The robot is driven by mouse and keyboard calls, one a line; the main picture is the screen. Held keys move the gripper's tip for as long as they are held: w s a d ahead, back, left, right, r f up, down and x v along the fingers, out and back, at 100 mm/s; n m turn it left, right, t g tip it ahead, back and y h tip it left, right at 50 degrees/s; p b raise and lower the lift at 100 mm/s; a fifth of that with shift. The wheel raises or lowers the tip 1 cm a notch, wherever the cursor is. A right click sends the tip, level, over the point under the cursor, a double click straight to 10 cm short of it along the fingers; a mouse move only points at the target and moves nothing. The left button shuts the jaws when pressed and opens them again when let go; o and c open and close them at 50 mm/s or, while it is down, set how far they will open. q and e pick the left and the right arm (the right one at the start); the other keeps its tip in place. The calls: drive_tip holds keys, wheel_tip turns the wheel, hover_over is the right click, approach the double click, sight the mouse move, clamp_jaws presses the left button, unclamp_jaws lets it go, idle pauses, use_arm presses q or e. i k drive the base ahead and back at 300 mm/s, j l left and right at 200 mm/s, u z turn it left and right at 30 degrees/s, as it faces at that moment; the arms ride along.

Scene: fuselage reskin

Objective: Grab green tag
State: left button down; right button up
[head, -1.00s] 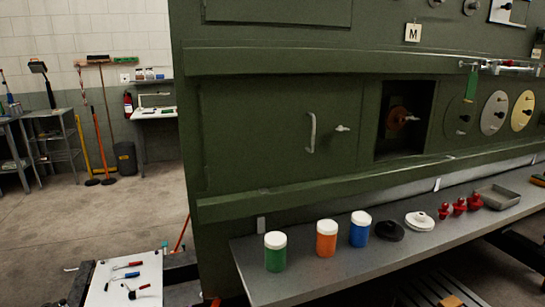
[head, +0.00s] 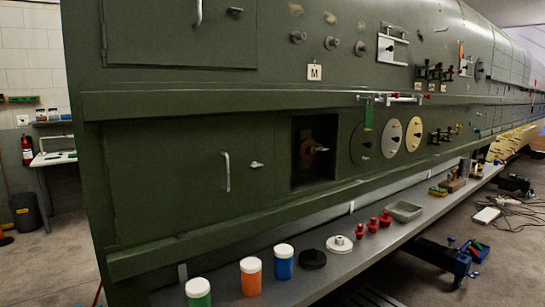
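The green tag (head: 368,116) hangs from a rack or rail (head: 392,98) on the green fuselage panel, just right of the centre of the head view. It hangs above and in front of a dark green round disc (head: 361,144). Neither of my grippers shows in the head view, so I cannot see whether they are open or shut.
A grey shelf (head: 228,291) runs below the panel. On it stand green (head: 198,294), orange (head: 250,277) and blue (head: 283,263) jars with white lids, round caps, several red parts and a grey tray (head: 404,211). A dark square opening (head: 314,151) lies left of the tag.

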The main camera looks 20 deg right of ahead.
sight(369, 110)
drive_tip(key=i+l+z, duration=0.15)
drive_tip(key=l, duration=0.25)
drive_tip(key=l+z, duration=0.1)
drive_tip(key=l, duration=0.35)
drive_tip(key=i+l+z, duration=0.15)
drive_tip(key=l, duration=0.25)
